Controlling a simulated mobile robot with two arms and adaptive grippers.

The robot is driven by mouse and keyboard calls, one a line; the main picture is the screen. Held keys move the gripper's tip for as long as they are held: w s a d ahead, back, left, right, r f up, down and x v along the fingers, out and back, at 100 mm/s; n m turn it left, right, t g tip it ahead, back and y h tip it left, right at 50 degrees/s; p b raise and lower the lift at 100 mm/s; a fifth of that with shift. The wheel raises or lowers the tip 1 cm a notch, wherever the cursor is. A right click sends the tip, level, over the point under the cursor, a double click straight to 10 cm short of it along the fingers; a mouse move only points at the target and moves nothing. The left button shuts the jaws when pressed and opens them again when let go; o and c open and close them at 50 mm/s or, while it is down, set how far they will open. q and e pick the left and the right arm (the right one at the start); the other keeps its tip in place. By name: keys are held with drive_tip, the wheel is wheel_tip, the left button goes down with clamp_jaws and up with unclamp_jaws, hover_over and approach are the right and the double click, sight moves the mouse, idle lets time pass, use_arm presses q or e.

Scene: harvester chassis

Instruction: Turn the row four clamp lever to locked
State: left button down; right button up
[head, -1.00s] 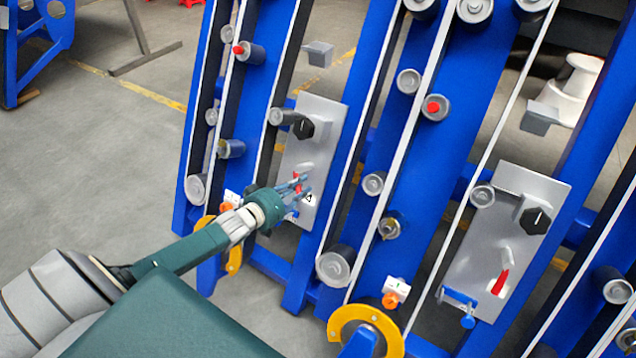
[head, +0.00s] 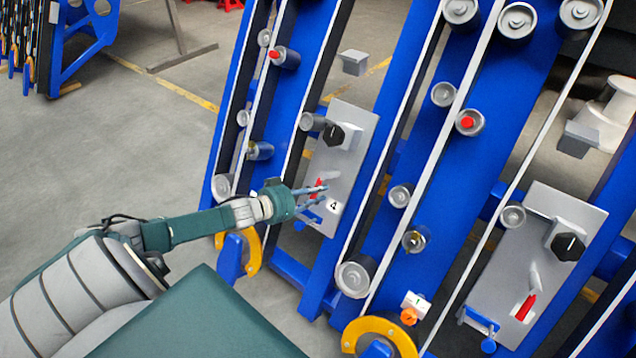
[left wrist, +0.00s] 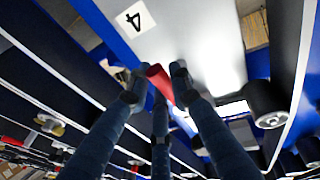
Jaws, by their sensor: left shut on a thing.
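The row four plate (head: 355,160) is a pale metal panel with a white label marked 4 (head: 334,207). Its clamp lever (head: 319,187) has a red handle low on the plate, partly hidden by my fingers. My left gripper (head: 312,197) reaches in from the left and is shut on the red handle. In the left wrist view the red handle (left wrist: 158,80) shows between the dark fingertips (left wrist: 155,88), beside the label 4 (left wrist: 134,18). My right gripper is not in view.
A black knob (head: 333,135) sits above the lever on the same plate. A similar plate (head: 570,215) with its own red lever (head: 525,307) stands at the right. Blue frame beams, belts and rollers surround both. Open grey floor (head: 130,150) lies at the left.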

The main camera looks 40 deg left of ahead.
use_arm(q)
drive_tip(key=shift+a, duration=0.1)
drive_tip(key=c, duration=1.5)
unclamp_jaws()
drive_tip(key=shift+v, duration=6)
drive_tip(key=shift+f, duration=0.15)
